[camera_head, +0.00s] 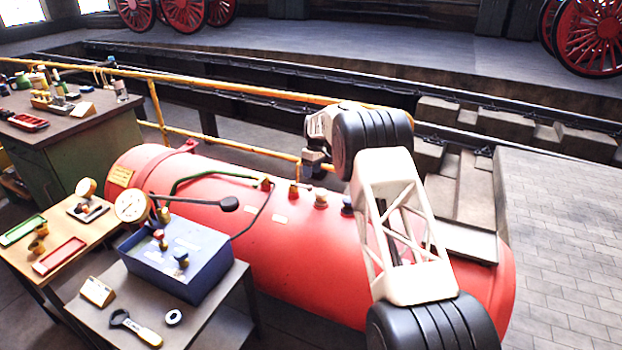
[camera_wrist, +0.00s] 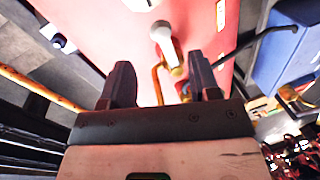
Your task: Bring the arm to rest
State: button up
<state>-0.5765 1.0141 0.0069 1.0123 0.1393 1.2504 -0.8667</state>
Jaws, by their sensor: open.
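My gripper (camera_head: 316,165) hangs from my arm above the far side of the red boiler (camera_head: 290,265), near the yellow rail. In the wrist view my gripper (camera_wrist: 163,82) has its two dark fingers wide apart with nothing held between them. The red boiler (camera_wrist: 110,25) fills much of the upper wrist view. A pale-headed brass fitting (camera_wrist: 166,45) shows beyond the gap between the fingers; its distance from the fingertips is hard to judge. My arm reaches across the right part of the boiler in the head view and hides some of it.
Several fittings (camera_head: 321,199) stand on the boiler top, beside a long black-ended lever (camera_head: 229,204). A blue box (camera_head: 178,262) with a gauge (camera_head: 131,206) stands on the front table. The yellow rail (camera_head: 228,143) runs behind the boiler. Paved floor (camera_head: 565,250) is clear at right.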

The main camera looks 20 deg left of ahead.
jog(key=shift+r, duration=0.35)
dwell(0.3)
